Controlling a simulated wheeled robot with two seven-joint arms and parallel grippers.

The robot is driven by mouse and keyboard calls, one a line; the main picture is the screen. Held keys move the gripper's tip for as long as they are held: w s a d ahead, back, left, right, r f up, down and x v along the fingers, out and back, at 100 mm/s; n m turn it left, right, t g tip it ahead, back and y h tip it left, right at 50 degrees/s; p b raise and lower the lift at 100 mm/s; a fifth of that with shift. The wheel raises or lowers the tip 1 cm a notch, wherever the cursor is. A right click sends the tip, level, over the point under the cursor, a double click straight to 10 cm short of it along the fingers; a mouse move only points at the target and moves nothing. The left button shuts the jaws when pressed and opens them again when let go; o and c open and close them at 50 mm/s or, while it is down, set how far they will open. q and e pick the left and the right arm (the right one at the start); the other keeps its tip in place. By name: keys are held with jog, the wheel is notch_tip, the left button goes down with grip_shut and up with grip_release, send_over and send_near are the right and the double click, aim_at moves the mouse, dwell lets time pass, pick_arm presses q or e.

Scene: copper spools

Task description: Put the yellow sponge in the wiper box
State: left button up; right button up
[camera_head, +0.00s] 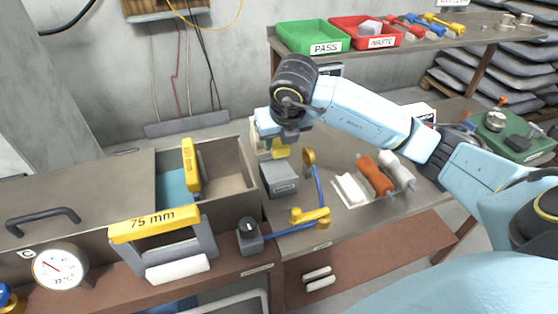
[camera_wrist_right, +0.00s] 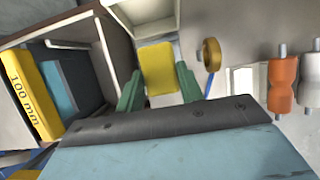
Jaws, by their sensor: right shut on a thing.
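My right gripper (camera_head: 272,148) is shut on the yellow sponge (camera_head: 281,149), above the workbench. In the right wrist view the sponge (camera_wrist_right: 158,68) sits between the two green fingers (camera_wrist_right: 158,88). An open, pale box (camera_wrist_right: 145,14) shows just beyond the sponge at the top of that view, cut off by the frame edge. It looks like the wiper box, though I see no label on it. In the head view the gripper and arm hide most of that spot. My left gripper is not in view.
A grey box (camera_head: 280,180) stands below and in front of the gripper. An open drawer (camera_head: 235,162) with a yellow 100 mm block (camera_head: 190,160) is to its left. A yellow ring (camera_head: 308,158) on a blue rod, and orange (camera_head: 375,175) and white rollers (camera_head: 398,168), are to its right.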

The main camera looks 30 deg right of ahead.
aim_at(281, 156)
jog(key=shift+f, duration=3.35)
jog(key=o, duration=1)
jog(key=shift+f, duration=0.1)
jog(key=shift+o, duration=0.2)
jog(key=v, duration=1.2)
jog(key=shift+a, duration=0.1)
